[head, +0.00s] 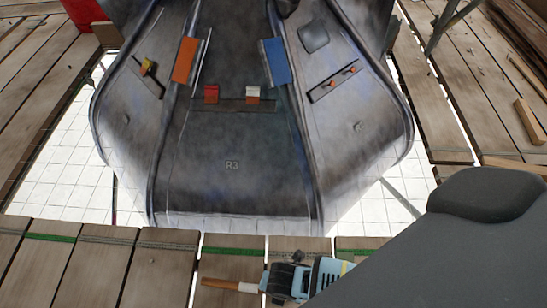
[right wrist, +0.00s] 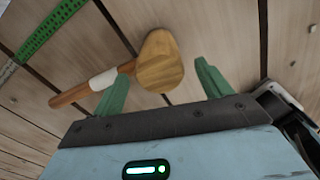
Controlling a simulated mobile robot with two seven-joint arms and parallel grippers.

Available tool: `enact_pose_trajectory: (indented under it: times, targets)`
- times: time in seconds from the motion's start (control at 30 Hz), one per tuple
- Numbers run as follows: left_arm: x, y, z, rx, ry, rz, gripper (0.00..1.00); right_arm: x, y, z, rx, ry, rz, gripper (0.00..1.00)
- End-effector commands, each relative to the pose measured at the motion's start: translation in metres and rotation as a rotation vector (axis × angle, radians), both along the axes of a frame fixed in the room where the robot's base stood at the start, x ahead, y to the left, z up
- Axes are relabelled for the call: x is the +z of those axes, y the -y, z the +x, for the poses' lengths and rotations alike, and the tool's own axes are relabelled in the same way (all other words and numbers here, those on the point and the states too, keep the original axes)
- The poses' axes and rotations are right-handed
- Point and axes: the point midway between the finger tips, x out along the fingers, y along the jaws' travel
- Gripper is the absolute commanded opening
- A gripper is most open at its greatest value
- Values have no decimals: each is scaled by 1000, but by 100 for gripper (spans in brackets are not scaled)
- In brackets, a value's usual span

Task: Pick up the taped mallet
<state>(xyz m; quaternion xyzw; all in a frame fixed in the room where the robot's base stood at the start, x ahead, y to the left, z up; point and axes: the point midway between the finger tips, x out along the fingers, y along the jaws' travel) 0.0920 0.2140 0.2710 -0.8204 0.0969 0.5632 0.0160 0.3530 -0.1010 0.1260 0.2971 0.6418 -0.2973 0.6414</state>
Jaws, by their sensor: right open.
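The taped mallet lies on the wooden planks. In the head view, its brown handle (head: 218,284) and white tape band show at the bottom, and its head is hidden behind my right gripper (head: 283,281). In the right wrist view, the whole mallet shows: a rounded tan wooden head (right wrist: 160,64), the white tape and the brown handle pointing left. My right gripper (right wrist: 163,70) is open, its green fingers on either side of the mallet head in the picture. I cannot tell whether they touch it. My left gripper is not in view.
A large grey metal spire panel (head: 230,165) marked R3 stands ahead, carrying blue, orange, red and white blocks. White gridded gaps flank it. A green strip (head: 50,237) runs along the front planks. Loose wood pieces (head: 528,120) lie at the right.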

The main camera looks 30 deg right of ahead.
Motion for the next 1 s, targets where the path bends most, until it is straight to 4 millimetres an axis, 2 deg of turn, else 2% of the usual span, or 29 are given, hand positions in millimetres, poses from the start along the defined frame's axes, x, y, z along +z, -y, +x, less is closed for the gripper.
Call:
enact_pose_trajectory:
  times: [0.13,0.53,0.83,1.0]
  targets:
    - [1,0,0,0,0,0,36,1,0,0,0,1,0,76]
    - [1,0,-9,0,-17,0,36,1,0,0,0,1,1,24]
    - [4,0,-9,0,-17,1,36,6,-1,1,0,3,1,24]
    - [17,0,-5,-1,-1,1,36,28,-1,2,1,7,2,24]
